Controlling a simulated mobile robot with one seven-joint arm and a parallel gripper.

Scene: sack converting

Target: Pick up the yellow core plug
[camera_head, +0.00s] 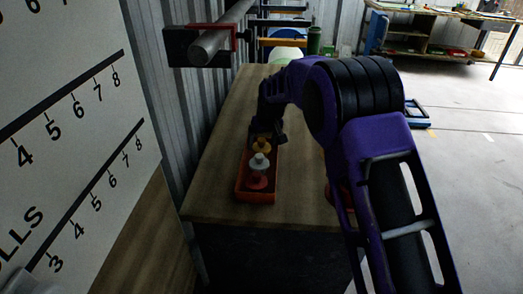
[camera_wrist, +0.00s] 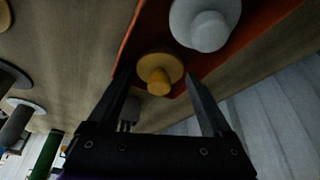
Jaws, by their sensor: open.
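The yellow core plug (camera_head: 262,145) stands at the far end of an orange tray (camera_head: 257,197) on the wooden bench, behind a white plug (camera_head: 259,163) and a red plug (camera_head: 258,181). In the wrist view the yellow core plug (camera_wrist: 158,73) has a round flange and a short stem. It shows between the fingertips of my open gripper (camera_wrist: 160,78), which holds nothing. The white plug (camera_wrist: 206,24) is close beside it in that view. From the head view my gripper (camera_head: 266,136) is just above the tray's far end. I cannot tell whether a finger touches the plug.
The wooden bench (camera_head: 222,150) has bare room left of the tray. A corrugated wall runs along its left side, with a metal roll bar (camera_head: 222,35) above. A reddish container (camera_head: 336,190) is partly hidden behind my arm. Dark and grey round pieces (camera_wrist: 18,120) show in the wrist view.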

